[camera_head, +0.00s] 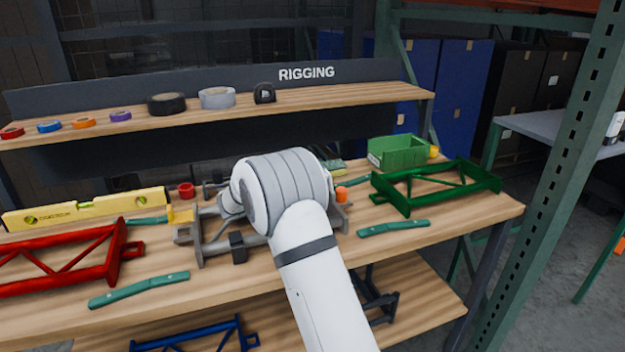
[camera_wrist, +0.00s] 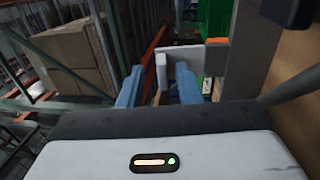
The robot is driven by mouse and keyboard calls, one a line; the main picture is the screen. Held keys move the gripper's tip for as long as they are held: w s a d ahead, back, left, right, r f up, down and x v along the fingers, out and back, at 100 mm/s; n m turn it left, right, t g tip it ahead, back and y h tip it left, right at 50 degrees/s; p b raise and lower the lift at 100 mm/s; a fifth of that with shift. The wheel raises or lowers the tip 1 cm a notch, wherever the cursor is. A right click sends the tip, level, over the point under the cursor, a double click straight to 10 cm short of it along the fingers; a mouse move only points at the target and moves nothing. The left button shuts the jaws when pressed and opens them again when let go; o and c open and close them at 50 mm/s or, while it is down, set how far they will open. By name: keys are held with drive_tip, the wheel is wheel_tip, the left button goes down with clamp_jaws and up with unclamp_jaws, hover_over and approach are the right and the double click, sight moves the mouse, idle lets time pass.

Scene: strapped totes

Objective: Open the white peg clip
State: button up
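In the wrist view, a white bracket-shaped piece (camera_wrist: 183,52), which looks like the white peg clip, stands just beyond my fingertips. Its left leg shows between the two blue fingers of my gripper (camera_wrist: 160,80). The fingers are apart, and I cannot tell whether either touches the piece. An orange block (camera_wrist: 217,41) sits at its right, beside a grey upright (camera_wrist: 244,50). In the head view, my arm hides the gripper and the white clip. The grey frame (camera_head: 215,248) on the bench shows partly behind my arm, with an orange peg (camera_head: 341,193) at the right.
A green frame (camera_head: 430,186) and green bin (camera_head: 400,152) stand to the right, a red frame (camera_head: 70,262) and yellow level (camera_head: 85,208) to the left. Green flat handles (camera_head: 393,228) lie on the wooden bench. A shelf (camera_head: 340,96) with tape rolls runs behind.

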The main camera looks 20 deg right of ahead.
drive_tip(key=o, duration=1.1)
drive_tip(key=r, duration=0.3)
drive_tip(key=r+p, duration=0.1)
drive_tip(key=r, duration=0.5)
drive_tip(key=shift+w+d+p, duration=0.15)
drive_tip(key=shift+w+p, duration=0.1)
drive_tip(key=shift+p, duration=0.05)
drive_tip(key=shift+w+r, duration=0.2)
drive_tip(key=shift+r, duration=0.3)
drive_tip(key=shift+s+a+f+y, duration=0.2)
drive_tip(key=shift+a+f, duration=0.3)
drive_tip(key=shift+f, duration=0.3)
drive_tip(key=shift+s+a+f+y, duration=0.2)
drive_tip(key=shift+a+f, duration=0.3)
drive_tip(key=shift+f, duration=0.25)
drive_tip(key=shift+s+a+r, duration=0.15)
drive_tip(key=shift+s+a, duration=0.1)
drive_tip(key=shift+a, duration=0.2)
drive_tip(key=shift+s+a+r, duration=0.15)
drive_tip(key=shift+s+a, duration=0.1)
drive_tip(key=shift+a, duration=0.2)
drive_tip(key=c, duration=1.1)
drive_tip(key=shift+a+f+p, duration=0.15)
drive_tip(key=shift+a+p, duration=0.15)
drive_tip(key=shift+a, duration=1)
drive_tip(key=shift+a+f+p, duration=0.15)
drive_tip(key=shift+a+p, duration=0.1)
drive_tip(key=shift+a, duration=1)
